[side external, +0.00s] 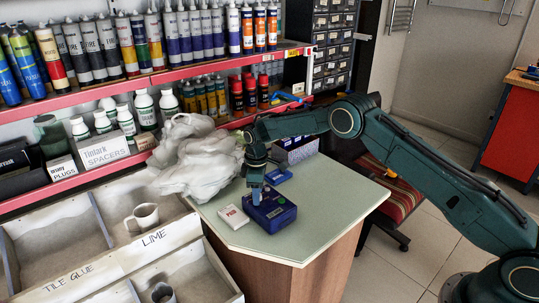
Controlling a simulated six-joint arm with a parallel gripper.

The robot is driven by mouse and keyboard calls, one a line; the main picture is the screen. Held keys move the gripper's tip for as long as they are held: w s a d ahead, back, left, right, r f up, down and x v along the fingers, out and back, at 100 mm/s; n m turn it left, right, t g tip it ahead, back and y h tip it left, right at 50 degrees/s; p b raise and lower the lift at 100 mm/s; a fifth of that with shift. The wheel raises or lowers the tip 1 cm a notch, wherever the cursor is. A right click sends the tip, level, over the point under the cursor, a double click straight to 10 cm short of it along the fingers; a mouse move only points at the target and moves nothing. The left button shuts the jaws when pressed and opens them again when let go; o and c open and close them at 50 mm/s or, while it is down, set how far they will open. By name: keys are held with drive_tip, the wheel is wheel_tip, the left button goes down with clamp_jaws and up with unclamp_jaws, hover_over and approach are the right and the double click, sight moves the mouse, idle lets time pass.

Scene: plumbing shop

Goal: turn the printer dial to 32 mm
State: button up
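A dark blue box-shaped device (272,214), which looks like the printer, sits on the pale green counter top. Small coloured marks show on its upper face, but I cannot make out the dial or any numbers. My gripper (256,199) points down at the back left part of the device, with its fingertips at or just above the top. I cannot tell whether it touches the device. The fingers look close together and small, and any gap between them is not clear. They hide part of the device's top.
A small white box with red print (233,217) lies just left of the device. A blue object (278,176) lies behind it. A crumpled white plastic bag (198,160) bulges close on the left. The counter (335,200) is clear to the right.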

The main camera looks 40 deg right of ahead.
drive_tip(key=c, duration=0.8)
drive_tip(key=shift+m, duration=0.4)
drive_tip(key=m, duration=0.9)
drive_tip(key=shift+m, duration=0.3)
drive_tip(key=m, duration=0.3)
drive_tip(key=shift+m, duration=0.4)
drive_tip(key=m, duration=0.3)
drive_tip(key=shift+m, duration=0.3)
drive_tip(key=m, duration=0.6)
drive_tip(key=shift+m, duration=0.3)
